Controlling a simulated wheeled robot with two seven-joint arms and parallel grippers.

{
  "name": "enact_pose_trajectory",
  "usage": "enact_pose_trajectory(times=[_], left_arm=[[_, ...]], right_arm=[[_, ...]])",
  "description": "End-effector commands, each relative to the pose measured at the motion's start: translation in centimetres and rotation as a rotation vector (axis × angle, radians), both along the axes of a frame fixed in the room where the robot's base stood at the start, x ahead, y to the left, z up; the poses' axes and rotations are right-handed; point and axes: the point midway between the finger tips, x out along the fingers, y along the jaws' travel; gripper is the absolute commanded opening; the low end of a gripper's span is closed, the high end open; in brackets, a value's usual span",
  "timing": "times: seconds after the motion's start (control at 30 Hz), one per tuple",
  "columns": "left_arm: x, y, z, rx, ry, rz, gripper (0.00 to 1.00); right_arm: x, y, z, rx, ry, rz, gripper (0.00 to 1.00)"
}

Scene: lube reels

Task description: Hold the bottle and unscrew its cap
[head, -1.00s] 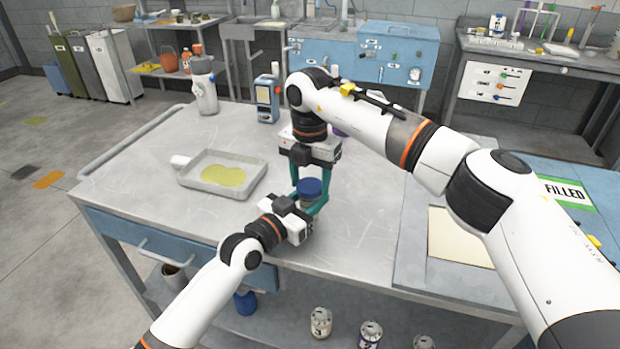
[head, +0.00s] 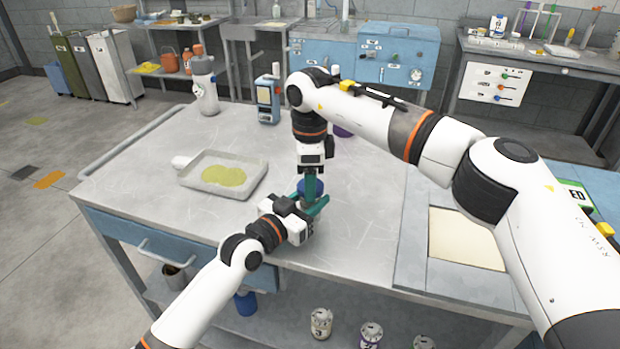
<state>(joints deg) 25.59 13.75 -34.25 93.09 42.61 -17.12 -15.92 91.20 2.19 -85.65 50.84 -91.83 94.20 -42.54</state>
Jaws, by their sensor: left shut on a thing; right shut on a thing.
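The bottle's body is mostly hidden behind my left gripper. My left gripper (head: 312,206) reaches in from the front left and is shut on the bottle at table level. My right gripper (head: 310,187) points straight down from above and is shut on the blue cap. The cap sits at the bottle's top, and I cannot tell whether it has loosened.
A shallow tray (head: 262,178) with a yellow-green puddle lies to the left. A beige pad (head: 466,238) lies at right. The table between tray and pad is mostly clear.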

Motion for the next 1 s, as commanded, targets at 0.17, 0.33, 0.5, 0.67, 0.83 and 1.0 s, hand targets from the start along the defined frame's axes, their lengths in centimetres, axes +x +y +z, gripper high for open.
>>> enact_pose_trajectory(times=[0.17, 0.33, 0.5, 0.67, 0.83, 1.0], left_arm=[[-0.03, -0.02, -0.14, 0.001, 0.003, -0.001, 0.0], [-0.03, -0.02, -0.14, 0.001, 0.003, -0.001, 0.0], [-0.03, -0.02, -0.14, 0.001, 0.003, -0.001, 0.0], [-0.03, -0.02, -0.15, 0.001, 0.003, -0.001, 0.0], [-0.03, -0.02, -0.15, 0.001, 0.003, -0.001, 0.0], [-0.03, -0.02, -0.15, 0.001, 0.003, -0.001, 0.0]], right_arm=[[0.02, -0.04, 0.06, 0.0, -0.001, 0.315, 0.28], [0.02, -0.04, 0.08, 0.001, -0.002, 0.472, 0.28], [0.02, -0.04, 0.07, 0.0, -0.002, 0.476, 0.28], [0.03, -0.03, 0.09, 0.001, -0.002, 0.478, 0.28], [0.02, -0.03, 0.08, 0.001, -0.002, 0.477, 0.28], [0.02, -0.03, 0.13, 0.0, -0.002, 0.477, 0.28]])
